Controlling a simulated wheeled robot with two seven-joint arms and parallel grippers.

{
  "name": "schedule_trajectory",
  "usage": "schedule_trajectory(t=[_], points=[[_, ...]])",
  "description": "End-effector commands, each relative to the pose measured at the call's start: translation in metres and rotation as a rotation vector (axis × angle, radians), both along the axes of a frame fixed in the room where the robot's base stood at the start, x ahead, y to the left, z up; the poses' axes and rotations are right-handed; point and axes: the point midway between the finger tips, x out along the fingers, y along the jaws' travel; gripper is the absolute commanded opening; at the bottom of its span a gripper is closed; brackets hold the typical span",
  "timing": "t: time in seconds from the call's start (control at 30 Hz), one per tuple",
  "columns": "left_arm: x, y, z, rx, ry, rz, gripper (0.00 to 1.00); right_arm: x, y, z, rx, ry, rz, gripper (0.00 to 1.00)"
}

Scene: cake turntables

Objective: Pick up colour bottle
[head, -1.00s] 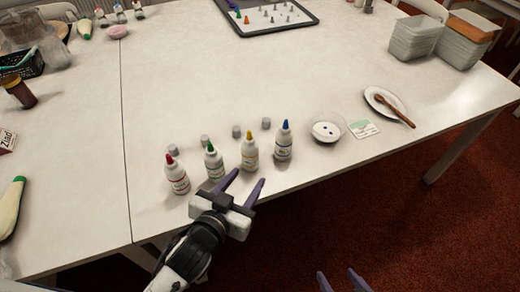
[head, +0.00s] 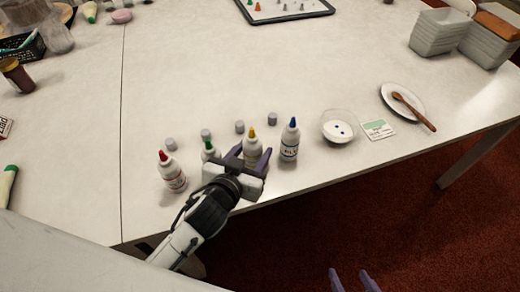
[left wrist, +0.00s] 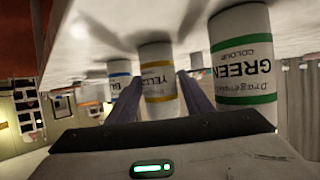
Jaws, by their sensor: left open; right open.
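Several white colour bottles stand upright in a row near the table's front edge: one with a red tip (head: 172,173), one with a green tip (head: 209,148), one with a yellow tip (head: 252,142) and one with a blue tip (head: 289,147). My left gripper (head: 249,158) is open, with its purple fingers on either side of the yellow bottle. The left wrist view shows the yellow bottle (left wrist: 158,80) between the fingers, the green bottle (left wrist: 243,65) to the right and the blue one (left wrist: 119,80) to the left. The gripper partly hides the green and yellow bottles in the head view. My right gripper (head: 356,282) is open and empty, low in front of the table.
Several small grey caps (head: 239,127) stand behind the bottles. To the right are a bowl (head: 339,130) with white contents, a card (head: 377,129) and a plate (head: 391,91) with a wooden spoon (head: 415,111). A dark tray (head: 285,19) lies farther back. The table's middle is clear.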

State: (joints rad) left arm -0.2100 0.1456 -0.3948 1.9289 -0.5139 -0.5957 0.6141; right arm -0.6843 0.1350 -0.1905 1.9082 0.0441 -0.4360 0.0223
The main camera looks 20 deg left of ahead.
Motion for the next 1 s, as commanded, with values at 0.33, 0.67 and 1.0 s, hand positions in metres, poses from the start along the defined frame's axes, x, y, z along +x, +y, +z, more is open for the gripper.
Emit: schedule_trajectory(t=[0.33,0.67,1.0], points=[[0.000,0.000,-0.001,0.001,0.002,0.001,0.27,-0.001,0.000,-0.001,0.000,0.002,0.000,0.55],[0.000,0.000,0.003,-0.001,0.000,0.001,0.27,-0.001,0.000,0.000,0.000,0.002,0.000,0.55],[0.001,0.000,0.064,-0.003,-0.006,0.001,0.27,-0.001,0.000,0.012,0.000,0.002,0.000,0.55]])
